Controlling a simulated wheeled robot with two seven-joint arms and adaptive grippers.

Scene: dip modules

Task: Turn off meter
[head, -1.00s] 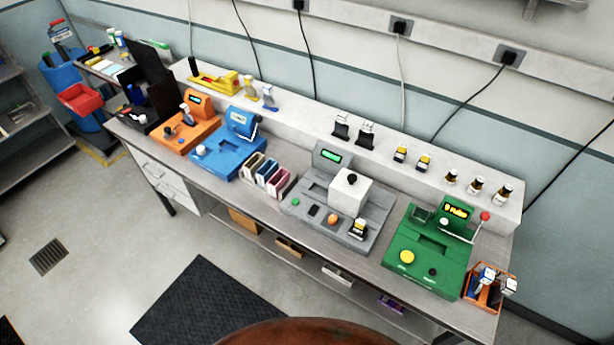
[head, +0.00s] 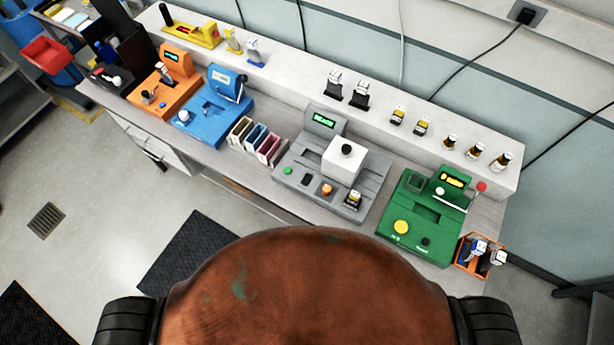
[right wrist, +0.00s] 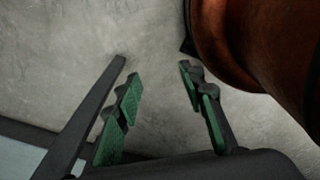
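Several bench devices have small displays, and I cannot tell which one is the meter. The grey device (head: 290,165) has a lit green display (head: 324,121), a white block with a black knob, and green, black and orange buttons. The green device (head: 418,235) has a lit yellow display (head: 452,180), a yellow button (head: 401,227), a small dark button and a red-tipped lever. The blue device (head: 212,122) and orange device (head: 160,95) stand to the left. My right gripper (right wrist: 160,75) is open and empty above the floor, away from the bench. My left gripper is out of view.
Small cartridges stand along the white back shelf (head: 300,83). Coloured slabs (head: 256,141) stand between the blue and grey devices. An orange bin (head: 464,262) with modules is at the bench's right end. Cables hang on the wall. A dark mat (head: 190,250) lies on the floor.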

